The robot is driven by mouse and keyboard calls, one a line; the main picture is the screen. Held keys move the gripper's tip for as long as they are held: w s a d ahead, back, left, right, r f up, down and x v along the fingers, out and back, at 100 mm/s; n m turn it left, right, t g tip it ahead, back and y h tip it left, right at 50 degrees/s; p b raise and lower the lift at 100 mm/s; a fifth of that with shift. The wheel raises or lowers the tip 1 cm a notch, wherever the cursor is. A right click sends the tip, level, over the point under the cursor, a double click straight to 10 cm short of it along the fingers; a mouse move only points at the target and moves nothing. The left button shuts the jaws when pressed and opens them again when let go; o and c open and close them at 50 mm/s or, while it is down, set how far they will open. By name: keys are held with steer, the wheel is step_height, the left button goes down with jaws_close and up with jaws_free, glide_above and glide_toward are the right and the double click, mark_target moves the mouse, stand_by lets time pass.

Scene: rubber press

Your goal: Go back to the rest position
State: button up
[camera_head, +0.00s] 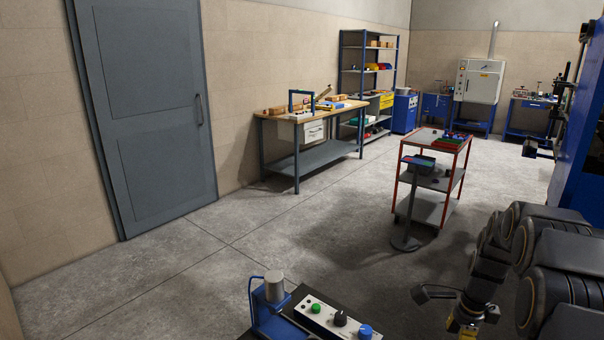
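My arm enters at the lower right, with its dark, rounded links bunched near the right edge. What appears to be my gripper (455,303) is low in the picture, to the right of a small control box. One dark, bent finger-like part points left, and yellow parts show below it at the bottom edge. The lower part is cut off by the frame. I cannot see both fingertips clearly, nor whether anything is between them.
A control box (318,312) with green, black and blue knobs and a blue stand (262,312) with a grey cylinder are at the bottom. A red-framed cart (424,180) and a pedestal (407,243) stand beyond. A blue machine (578,150) is right. Open floor lies left.

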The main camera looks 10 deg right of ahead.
steer(key=s+a+r+n+g, duration=0.1)
steer(key=s+a+r+n, duration=0.45)
steer(key=a, duration=0.25)
steer(key=s+a+r+n, duration=0.4)
steer(key=s+a+n, duration=0.1)
steer(key=a+n, duration=0.25)
steer(key=s+a+n, duration=0.3)
steer(key=s+n, duration=0.1)
steer(key=s, duration=0.3)
steer(key=s+a+r+n+g, duration=0.1)
steer(key=s+a+n, duration=0.3)
steer(key=s, duration=0.4)
steer(key=shift+a+r+n+h, duration=0.15)
steer(key=shift+a+n+h, duration=0.15)
steer(key=shift+n, duration=0.5)
